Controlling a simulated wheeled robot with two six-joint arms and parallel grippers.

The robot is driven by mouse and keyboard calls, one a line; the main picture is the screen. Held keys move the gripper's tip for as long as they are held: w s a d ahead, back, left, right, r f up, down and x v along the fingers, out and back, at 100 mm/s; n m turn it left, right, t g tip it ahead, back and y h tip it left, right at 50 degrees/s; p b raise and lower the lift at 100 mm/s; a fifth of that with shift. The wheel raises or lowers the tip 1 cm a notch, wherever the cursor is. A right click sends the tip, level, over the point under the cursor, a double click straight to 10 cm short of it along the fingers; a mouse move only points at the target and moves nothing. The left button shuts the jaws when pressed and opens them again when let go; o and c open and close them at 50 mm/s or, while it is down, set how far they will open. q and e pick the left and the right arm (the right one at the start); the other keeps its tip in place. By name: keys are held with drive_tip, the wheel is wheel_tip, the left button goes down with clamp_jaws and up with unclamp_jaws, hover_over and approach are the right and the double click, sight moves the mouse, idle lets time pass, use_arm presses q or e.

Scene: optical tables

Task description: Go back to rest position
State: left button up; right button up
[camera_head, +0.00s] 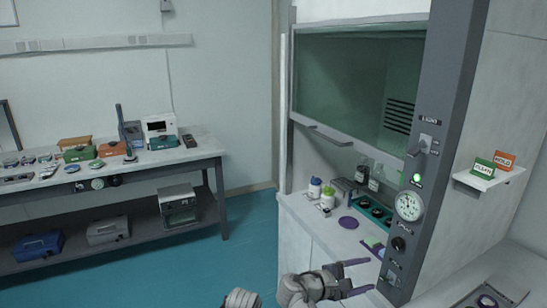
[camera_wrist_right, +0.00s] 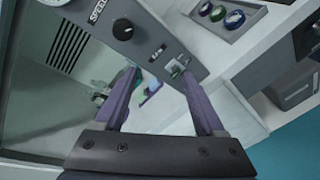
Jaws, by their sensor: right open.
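My right gripper (camera_head: 362,277) shows at the bottom of the head view, in front of the fume hood's (camera_head: 345,240) lower front. Its two purple-grey fingers are spread apart with nothing between them. In the right wrist view the same gripper (camera_wrist_right: 164,88) has both fingers apart. Beyond them are the hood's grey control panel (camera_wrist_right: 168,28), with a black knob and a switch. A grey rounded part of mine shows beside the right gripper at the bottom edge. My left gripper's fingers are not visible.
The hood sash (camera_head: 355,85) is raised, with bottles (camera_head: 315,188), a purple disc (camera_head: 348,222) and a green tray (camera_head: 372,210) beneath. A gauge (camera_head: 409,206) is on the post. A small shelf (camera_head: 489,178) holds two signs. A workbench (camera_head: 110,172) stands left; blue floor between is clear.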

drive_tip(key=s+a+f+m+g+y, duration=0.3)
drive_tip(key=s+a+f+m+y, duration=0.1)
drive_tip(key=a+f, duration=0.4)
drive_tip(key=s+a+f+m+g+y, duration=0.3)
drive_tip(key=s+a+f+y, duration=0.4)
drive_tip(key=a, duration=0.5)
drive_tip(key=shift+s+a+f+m+y, duration=0.25)
drive_tip(key=shift+a+f+m+y, duration=0.15)
drive_tip(key=shift+f+y, duration=0.5)
drive_tip(key=shift+r, duration=0.15)
idle(0.9)
